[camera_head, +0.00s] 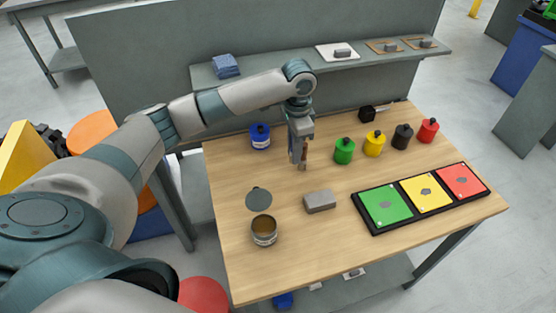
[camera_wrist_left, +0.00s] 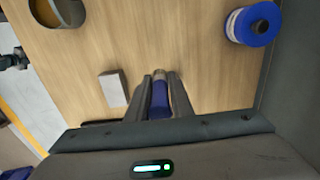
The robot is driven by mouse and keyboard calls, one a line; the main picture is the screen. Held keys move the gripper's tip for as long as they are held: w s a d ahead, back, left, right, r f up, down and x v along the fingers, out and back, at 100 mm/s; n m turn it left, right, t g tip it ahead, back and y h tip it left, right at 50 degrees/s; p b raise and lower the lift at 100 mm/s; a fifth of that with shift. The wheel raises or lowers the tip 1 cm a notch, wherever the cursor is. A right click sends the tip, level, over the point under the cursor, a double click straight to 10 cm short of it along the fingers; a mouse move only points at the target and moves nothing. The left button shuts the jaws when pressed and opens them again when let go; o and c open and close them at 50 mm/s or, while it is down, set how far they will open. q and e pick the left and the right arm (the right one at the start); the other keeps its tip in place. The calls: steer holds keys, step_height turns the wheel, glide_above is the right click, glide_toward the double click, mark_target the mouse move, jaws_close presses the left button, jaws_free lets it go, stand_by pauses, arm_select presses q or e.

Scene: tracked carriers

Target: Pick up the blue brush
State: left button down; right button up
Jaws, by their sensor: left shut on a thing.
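My left gripper (camera_head: 299,160) points down over the wooden table (camera_head: 225,185), near its middle. Its fingers also show in the left wrist view (camera_wrist_left: 158,92), shut on the blue brush. The blue brush (camera_wrist_left: 160,100) lies between the fingers, its blue part in the grip and a pale brownish end sticking out past the fingertips. In the head view the fingers hide most of the brush, and only a brownish strip shows. I cannot tell whether its tip touches the table. My right gripper is in neither view.
A blue pot (camera_head: 260,137) stands left of the gripper; green (camera_head: 344,151), yellow, black and red pots stand right. In front are a grey block (camera_head: 320,201), an open tin (camera_head: 264,231) and a black tray (camera_head: 379,231) with coloured panels. A grey shelf (camera_head: 290,63) runs behind.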

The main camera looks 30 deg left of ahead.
arm_select(q)
steer(key=w+d+r+b, duration=0.1)
steer(key=w+d+r, duration=0.1)
steer(key=d+r, duration=0.1)
steer(key=shift+d, duration=0.9)
steer(key=shift+s+r, duration=0.1)
steer(key=shift+r, duration=0.05)
steer(key=s+d+r+n, duration=0.2)
steer(key=s+n, duration=0.2)
steer(key=s, duration=0.4)
steer(key=s+d+r+n, duration=0.2)
steer(key=s+d+n, duration=0.1)
steer(key=s, duration=0.6)
steer(key=shift+s+r+n+b, duration=0.15)
steer(key=shift+s+n+b, duration=0.15)
steer(key=shift+n, duration=0.3)
steer(key=shift+a, duration=0.1)
